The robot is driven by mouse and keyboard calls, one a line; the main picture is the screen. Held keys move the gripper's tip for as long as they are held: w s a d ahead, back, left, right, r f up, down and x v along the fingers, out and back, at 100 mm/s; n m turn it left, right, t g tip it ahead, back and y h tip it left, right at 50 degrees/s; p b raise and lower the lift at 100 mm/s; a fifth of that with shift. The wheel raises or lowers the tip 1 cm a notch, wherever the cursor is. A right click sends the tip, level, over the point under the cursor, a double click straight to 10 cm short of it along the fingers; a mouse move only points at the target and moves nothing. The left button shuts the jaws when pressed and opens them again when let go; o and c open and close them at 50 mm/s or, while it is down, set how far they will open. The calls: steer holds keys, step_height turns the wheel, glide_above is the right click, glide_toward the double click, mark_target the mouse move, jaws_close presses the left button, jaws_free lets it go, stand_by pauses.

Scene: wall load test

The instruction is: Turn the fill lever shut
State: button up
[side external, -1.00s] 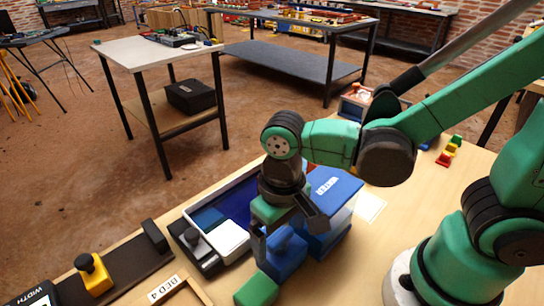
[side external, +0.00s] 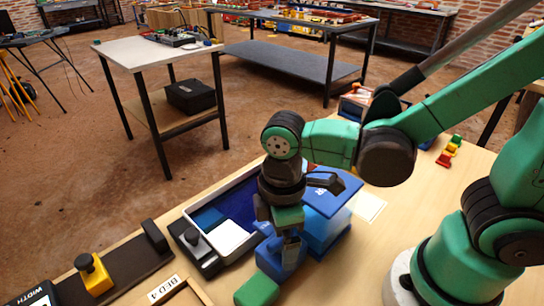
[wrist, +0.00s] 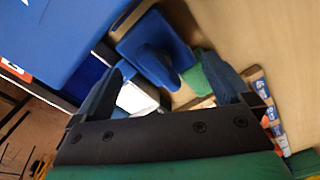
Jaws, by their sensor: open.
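A blue fixture (side external: 270,262) stands at the front of the large blue box (side external: 330,230), with a green block (side external: 257,290) at its near end. In the wrist view, a raised blue piece (wrist: 158,66), which looks like the fill lever, stands on a blue base (wrist: 135,42). My gripper (side external: 290,258) points down over the blue fixture. In the wrist view my gripper (wrist: 166,70) is open, with one finger either side of the raised piece. I cannot tell whether either finger touches it.
A tray with a dark blue inside and a white block (side external: 228,236) lies left of the box. A white sheet (side external: 370,206) lies on clear table to the right.

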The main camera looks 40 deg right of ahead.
steer(key=n, duration=0.5)
steer(key=shift+r+n, duration=0.1)
steer(key=shift+n, duration=0.6)
step_height(320, 180, up, 11)
steer(key=w+d+m+t, duration=0.1)
steer(key=m, duration=0.2)
steer(key=w+d+m+t, duration=0.1)
steer(key=d+m, duration=0.1)
steer(key=m, duration=0.1)
steer(key=d+r+m+t, duration=0.1)
steer(key=d+m, duration=0.1)
steer(key=m, duration=0.1)
steer(key=shift+w+d+t+y, duration=0.2)
steer(key=shift+w+t+y, duration=0.1)
steer(key=shift+w+y, duration=0.1)
steer(key=d+m+t, duration=0.1)
steer(key=m, duration=0.2)
steer(key=w+d+m+t, duration=0.1)
steer(key=d+m, duration=0.1)
steer(key=m, duration=0.1)
steer(key=d+m+t, duration=0.1)
steer(key=d+m, duration=0.1)
steer(key=m, duration=0.1)
steer(key=shift+w+d+f+t+h, duration=0.2)
steer(key=shift+w+f+t+h, duration=0.1)
steer(key=shift+w+f+h, duration=0.1)
step_height(320, 180, down, 4)
